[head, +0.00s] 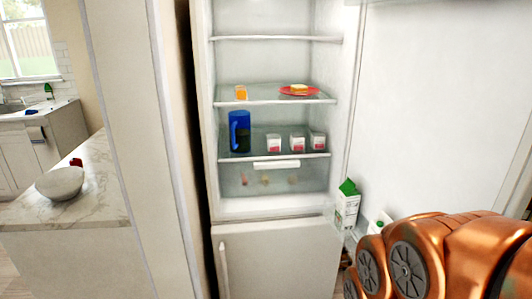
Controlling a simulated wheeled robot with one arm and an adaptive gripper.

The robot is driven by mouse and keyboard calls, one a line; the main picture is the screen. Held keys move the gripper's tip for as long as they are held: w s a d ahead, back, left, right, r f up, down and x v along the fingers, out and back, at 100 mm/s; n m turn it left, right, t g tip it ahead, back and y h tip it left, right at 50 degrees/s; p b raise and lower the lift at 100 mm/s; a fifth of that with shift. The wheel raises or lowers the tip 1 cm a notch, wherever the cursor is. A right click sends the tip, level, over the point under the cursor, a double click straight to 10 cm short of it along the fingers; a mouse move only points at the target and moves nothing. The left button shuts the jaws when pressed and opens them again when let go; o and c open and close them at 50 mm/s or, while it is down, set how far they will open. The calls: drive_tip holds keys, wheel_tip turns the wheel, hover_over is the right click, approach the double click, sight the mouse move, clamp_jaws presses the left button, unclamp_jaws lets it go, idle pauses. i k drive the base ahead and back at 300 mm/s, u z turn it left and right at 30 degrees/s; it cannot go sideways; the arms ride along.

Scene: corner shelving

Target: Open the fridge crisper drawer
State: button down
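The fridge (335,130) stands in the middle of the head view, with its upper compartment open. The crisper drawer (232,182) is the see-through bin at the bottom of that compartment, under the lowest shelf. It looks shut, with its front about in line with the shelf edge. Its white bar handle (276,164) is at the top middle of its front. A few small blurred items show inside. The orange links of my arm fill the lower right, well short of the drawer. My gripper is not in view.
The fridge door (440,110) is swung open to the right, with a green-and-white carton (346,205) low at its hinge side. A blue pitcher (239,131) and small white cartons (274,142) stand above the drawer. The lower fridge door (280,262) is shut. A partition stands left.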

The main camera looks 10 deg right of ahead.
sight(268, 165)
drive_tip(key=z, duration=0.1)
drive_tip(key=i, duration=0.55)
drive_tip(key=u, duration=1.35)
